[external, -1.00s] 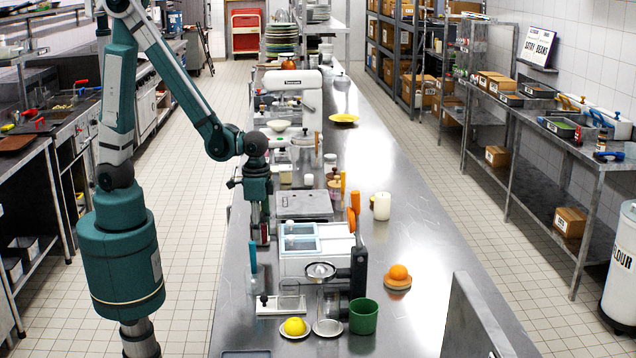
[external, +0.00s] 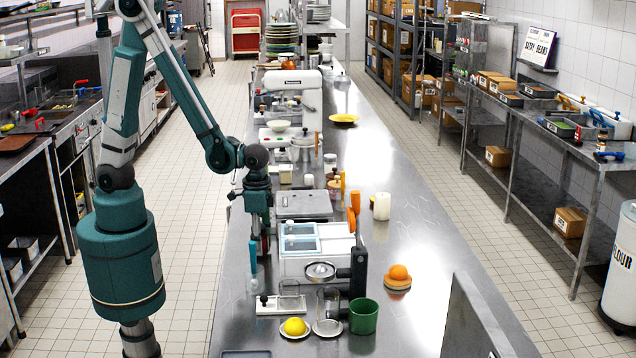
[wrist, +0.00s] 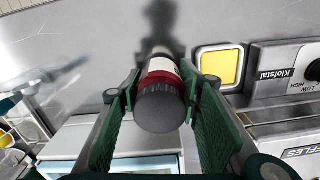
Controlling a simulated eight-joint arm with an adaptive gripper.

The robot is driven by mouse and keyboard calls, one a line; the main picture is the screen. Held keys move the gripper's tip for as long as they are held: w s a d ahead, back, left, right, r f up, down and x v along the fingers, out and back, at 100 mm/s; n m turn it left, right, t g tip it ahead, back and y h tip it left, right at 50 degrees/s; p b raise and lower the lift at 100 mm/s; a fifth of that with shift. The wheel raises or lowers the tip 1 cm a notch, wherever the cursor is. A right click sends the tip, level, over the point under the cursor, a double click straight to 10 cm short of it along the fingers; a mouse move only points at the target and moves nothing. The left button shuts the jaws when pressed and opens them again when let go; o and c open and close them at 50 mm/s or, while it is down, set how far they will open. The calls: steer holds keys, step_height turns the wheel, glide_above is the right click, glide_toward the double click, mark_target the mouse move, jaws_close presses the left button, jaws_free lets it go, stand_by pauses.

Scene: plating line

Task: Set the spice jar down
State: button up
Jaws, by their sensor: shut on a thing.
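The spice jar (wrist: 160,105) has a dark round lid, a red band and a pale label. In the wrist view it sits between the two green-padded fingers of my gripper (wrist: 158,98), which is shut on it. Its lid faces the camera, and its base points toward the steel counter (wrist: 75,75). I cannot tell whether the base touches the counter. In the external view my gripper (external: 262,238) points down at the counter's left edge, beside the white unit with blue lids (external: 302,240). The jar is mostly hidden there.
In the wrist view, an appliance marked Klofstal (wrist: 288,72) and a yellow square in a pale frame (wrist: 220,67) lie right of the jar. Bare counter lies to its left. In the external view, a blue-handled tool (external: 253,258) stands just in front of my gripper.

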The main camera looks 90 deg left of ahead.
steer(key=shift+f, duration=0.3)
steer(key=o, duration=0.7)
steer(key=shift+r, duration=0.2)
steer(key=shift+r+p, duration=0.65)
steer(key=shift+r, duration=5.25)
steer(key=shift+r, duration=0.1)
